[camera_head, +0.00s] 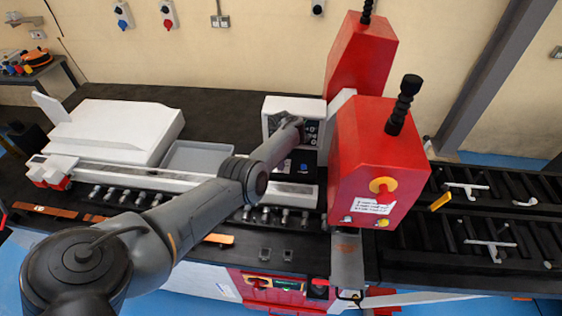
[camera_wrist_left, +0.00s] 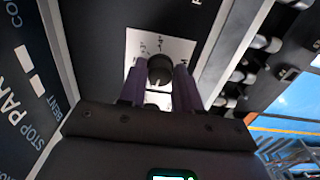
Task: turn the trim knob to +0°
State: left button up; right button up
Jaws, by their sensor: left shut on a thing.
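The trim knob (camera_wrist_left: 160,68) is a dark round knob on a white plate (camera_wrist_left: 168,45) with small dark marks around it. In the left wrist view my left gripper (camera_wrist_left: 160,84) has its two purplish fingers on either side of the knob, shut on it. The marks are too small to read, so I cannot tell the knob's angle. In the head view my left arm reaches to the white-framed control panel (camera_head: 274,105) behind the machine bed, and its wrist hides the knob. My right gripper is not in view.
The red bender head (camera_head: 372,150) stands close to the right of my left arm. A white box (camera_head: 112,128) and a grey tray (camera_head: 198,155) lie to the left. Copper strips (camera_head: 45,210) lie along the front edge. Black roller racks (camera_head: 480,210) stand at the right.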

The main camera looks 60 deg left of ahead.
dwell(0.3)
pick_arm(q)
jog(key=o, duration=1)
jog(key=shift+o, duration=0.2)
notch_tip(320, 180, up, 11)
jog(key=p, duration=0.2)
jog(key=shift+a+f, duration=0.1)
jog(key=shift+f, duration=0.1)
